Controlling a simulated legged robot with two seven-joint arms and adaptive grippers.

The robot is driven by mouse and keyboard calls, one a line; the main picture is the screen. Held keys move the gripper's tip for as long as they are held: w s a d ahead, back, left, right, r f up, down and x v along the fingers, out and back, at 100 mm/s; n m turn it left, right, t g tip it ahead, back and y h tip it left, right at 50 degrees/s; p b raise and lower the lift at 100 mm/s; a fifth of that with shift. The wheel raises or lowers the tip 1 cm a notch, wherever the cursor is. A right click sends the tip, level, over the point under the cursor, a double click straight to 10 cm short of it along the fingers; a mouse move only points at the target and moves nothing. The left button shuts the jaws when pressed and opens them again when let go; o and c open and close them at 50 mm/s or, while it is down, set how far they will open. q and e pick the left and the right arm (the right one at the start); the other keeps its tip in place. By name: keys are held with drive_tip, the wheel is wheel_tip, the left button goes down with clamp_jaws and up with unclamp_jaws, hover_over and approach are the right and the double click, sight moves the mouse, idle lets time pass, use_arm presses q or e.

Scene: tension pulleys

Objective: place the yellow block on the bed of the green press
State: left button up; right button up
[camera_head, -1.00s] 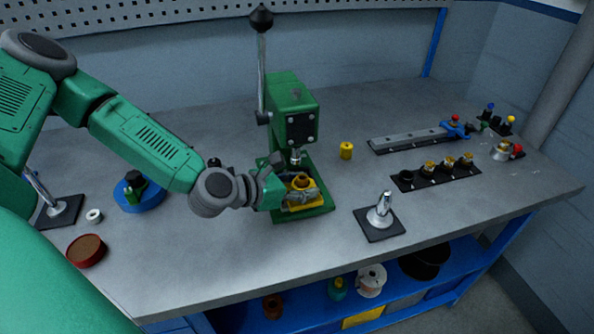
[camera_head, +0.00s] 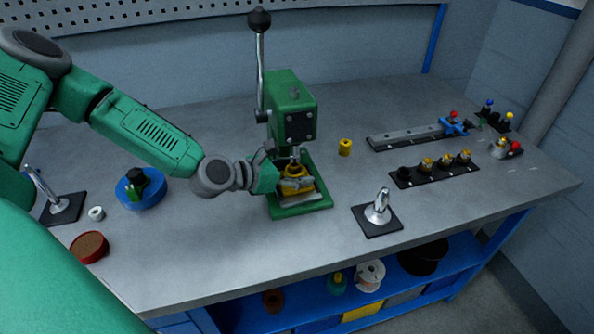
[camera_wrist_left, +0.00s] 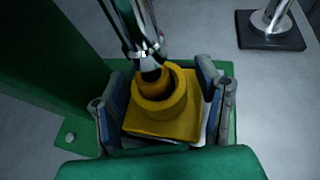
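The yellow block (camera_wrist_left: 187,126) has a raised round collar with a brass-coloured piece in it. It is at the bed of the green press (camera_head: 291,104), beneath the ram. My left gripper (camera_wrist_left: 165,105) has one finger along each side of the block and appears shut on it. In the head view the left gripper (camera_head: 288,184) reaches in from the left and partly hides the block. The ram's tip overlaps the collar in the wrist view; I cannot tell whether they touch. A pale metal surface shows at the block's edge. My right gripper is not in view.
The press lever (camera_head: 260,70) stands upright. A small yellow cylinder (camera_head: 345,147) stands right of the press. A chrome piece on a black base (camera_head: 378,217) is at the front right. A blue round fixture (camera_head: 140,190) and a red dish (camera_head: 89,247) lie left. The front middle bench is clear.

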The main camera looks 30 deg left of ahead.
use_arm(q)
drive_tip(key=shift+s+a+r, duration=0.2)
drive_tip(key=shift+s+a, duration=0.15)
drive_tip(key=shift+s, duration=0.1)
drive_tip(key=p+v, duration=0.2)
drive_tip(key=v, duration=0.9)
drive_tip(key=shift+d+f, duration=0.1)
drive_tip(key=shift+d, duration=0.05)
